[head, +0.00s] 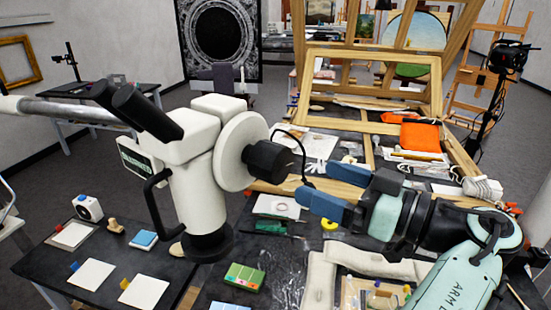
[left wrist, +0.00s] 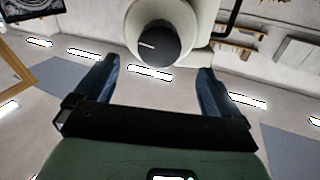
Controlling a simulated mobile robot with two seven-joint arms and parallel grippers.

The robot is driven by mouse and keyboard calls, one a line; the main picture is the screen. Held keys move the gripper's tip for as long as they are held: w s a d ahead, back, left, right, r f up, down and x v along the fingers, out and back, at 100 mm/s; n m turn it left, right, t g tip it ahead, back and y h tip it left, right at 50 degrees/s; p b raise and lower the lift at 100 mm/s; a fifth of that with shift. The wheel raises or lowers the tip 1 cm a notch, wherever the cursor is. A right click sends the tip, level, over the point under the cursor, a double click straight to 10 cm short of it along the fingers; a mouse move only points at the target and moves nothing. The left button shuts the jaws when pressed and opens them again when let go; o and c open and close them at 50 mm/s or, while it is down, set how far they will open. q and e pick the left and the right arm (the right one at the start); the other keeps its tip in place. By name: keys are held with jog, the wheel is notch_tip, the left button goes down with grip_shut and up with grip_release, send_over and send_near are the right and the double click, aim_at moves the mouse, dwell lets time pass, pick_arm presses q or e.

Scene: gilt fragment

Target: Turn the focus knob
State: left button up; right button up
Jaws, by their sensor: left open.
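A white microscope (head: 190,195) with black eyepieces stands on a black base at the left of the head view. Its black focus knob (head: 265,160) sticks out to the right from a round white housing. My left gripper (head: 321,188) is open and empty just right of the knob, with its blue fingers pointing toward it and a gap between. In the left wrist view the knob (left wrist: 158,44), with a white mark on its face, lies beyond the fingertips, roughly centred between the two fingers of my gripper (left wrist: 157,70). My right gripper is not in view.

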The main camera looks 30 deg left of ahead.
aim_at(283, 168)
pick_arm(q)
jog(key=a, duration=0.3)
jog(key=w+a, duration=0.1)
jog(key=a, duration=0.7)
jog(key=shift+w, duration=0.25)
jog(key=c, duration=1)
